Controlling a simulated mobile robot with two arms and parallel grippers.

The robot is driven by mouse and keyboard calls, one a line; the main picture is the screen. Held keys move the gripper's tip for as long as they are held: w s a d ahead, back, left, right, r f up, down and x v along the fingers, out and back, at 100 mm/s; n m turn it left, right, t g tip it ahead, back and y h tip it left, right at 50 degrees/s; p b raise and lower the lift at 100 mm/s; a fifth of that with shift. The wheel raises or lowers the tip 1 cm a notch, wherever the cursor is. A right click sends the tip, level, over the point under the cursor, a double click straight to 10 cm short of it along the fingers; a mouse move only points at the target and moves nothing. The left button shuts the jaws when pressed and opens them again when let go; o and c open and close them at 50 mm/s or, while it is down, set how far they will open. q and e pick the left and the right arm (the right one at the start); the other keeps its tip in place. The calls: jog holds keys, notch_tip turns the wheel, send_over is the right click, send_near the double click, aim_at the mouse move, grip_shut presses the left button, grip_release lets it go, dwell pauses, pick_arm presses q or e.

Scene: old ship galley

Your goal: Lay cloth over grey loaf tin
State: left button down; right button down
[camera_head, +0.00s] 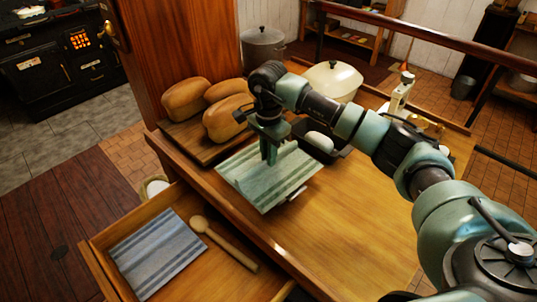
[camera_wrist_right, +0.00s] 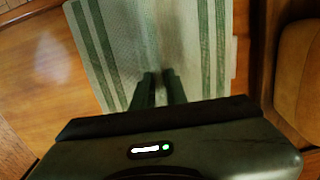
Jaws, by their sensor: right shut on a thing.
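A pale green cloth with darker green stripes (camera_head: 262,185) is spread out over the wooden counter, and it fills the middle of the right wrist view (camera_wrist_right: 118,45). My right gripper (camera_head: 270,158) points down and is shut on the cloth near its far part; its fingers also show in the wrist view (camera_wrist_right: 160,88). A dark loaf tin (camera_head: 340,154) with white dough (camera_head: 320,141) stands just behind the cloth, partly hidden by my arm. A small pale edge (camera_head: 297,194) shows under the cloth's right side; I cannot tell what it belongs to. My left gripper is not in view.
Several bread loaves (camera_head: 186,98) sit on a board (camera_head: 180,135) at the back left. A cream lidded pot (camera_head: 333,80) and a grey pot (camera_head: 262,48) stand behind. An open drawer in front holds a blue-striped cloth (camera_head: 155,255) and a wooden spoon (camera_head: 225,243). The counter's right front is clear.

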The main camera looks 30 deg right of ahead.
jog(key=shift+f, duration=0.15)
dwell(0.4)
jog(key=c, duration=1.3)
grip_release()
jog(key=shift+c, duration=0.2)
jog(key=shift+r+p, duration=2.05)
jog(key=shift+r, duration=2.05)
jog(key=shift+f, duration=0.1)
